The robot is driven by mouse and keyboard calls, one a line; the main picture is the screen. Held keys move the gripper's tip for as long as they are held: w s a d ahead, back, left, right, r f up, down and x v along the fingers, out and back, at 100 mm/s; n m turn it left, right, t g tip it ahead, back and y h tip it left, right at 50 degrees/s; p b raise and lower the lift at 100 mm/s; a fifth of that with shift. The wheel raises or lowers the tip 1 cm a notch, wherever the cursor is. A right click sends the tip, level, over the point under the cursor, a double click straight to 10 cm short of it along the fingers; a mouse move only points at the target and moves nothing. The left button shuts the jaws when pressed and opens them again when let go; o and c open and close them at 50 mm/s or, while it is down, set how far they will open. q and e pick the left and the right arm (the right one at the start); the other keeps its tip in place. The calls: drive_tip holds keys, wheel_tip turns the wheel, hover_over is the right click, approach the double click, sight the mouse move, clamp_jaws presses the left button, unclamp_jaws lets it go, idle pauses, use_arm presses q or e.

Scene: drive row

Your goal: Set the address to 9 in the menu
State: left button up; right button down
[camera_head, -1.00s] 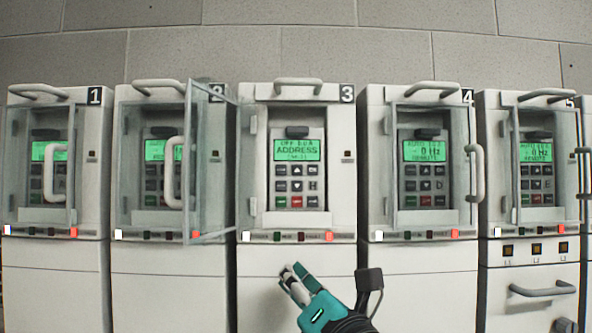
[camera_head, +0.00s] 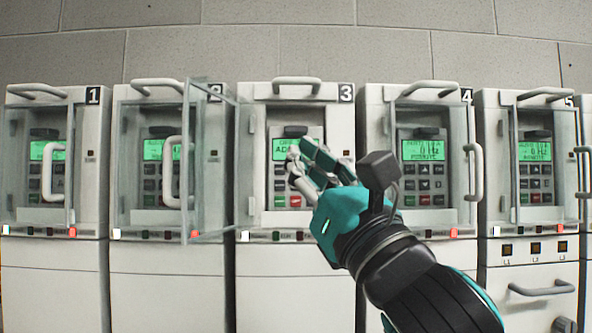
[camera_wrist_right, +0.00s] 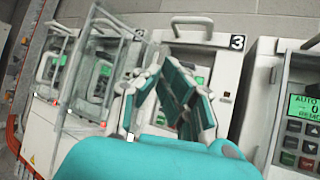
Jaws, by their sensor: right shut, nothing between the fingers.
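Drive 3 (camera_head: 252,98) is the middle cabinet, its clear door swung open to the left. Its green display (camera_head: 280,147) is partly covered by my right gripper; only the start of the text shows. Some of its keypad (camera_head: 280,186) shows left of the fingers, and the rest is hidden. My right gripper (camera_head: 292,160) is shut and empty, its fingertips in front of the display and upper keypad. I cannot tell whether it touches. In the right wrist view the fingers (camera_wrist_right: 150,75) point at drive 3 and hide most of its panel. My left gripper is not in view.
Drives 1 (camera_head: 93,130), 2 (camera_head: 140,235) and 4 (camera_head: 467,130) stand alongside, with clear doors and handles. The open door (camera_head: 212,170) of drive 3 stands out left of its panel. Drive 5 (camera_head: 487,110) is at the right.

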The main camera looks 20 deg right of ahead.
drive_tip(key=w+d, duration=0.2)
drive_tip(key=w, duration=0.6)
drive_tip(key=shift+w+d, duration=0.15)
drive_tip(key=shift+d, duration=0.05)
drive_tip(key=shift+w, duration=0.15)
idle(1.2)
drive_tip(key=shift+w+d, duration=0.1)
drive_tip(key=shift+w, duration=0.2)
drive_tip(key=shift+w+d+p, duration=0.1)
drive_tip(key=shift+w+p, duration=0.2)
drive_tip(key=shift+w, duration=0.05)
idle(0.6)
idle(0.3)
drive_tip(key=shift+s+a, duration=0.2)
drive_tip(key=shift+s, duration=0.6)
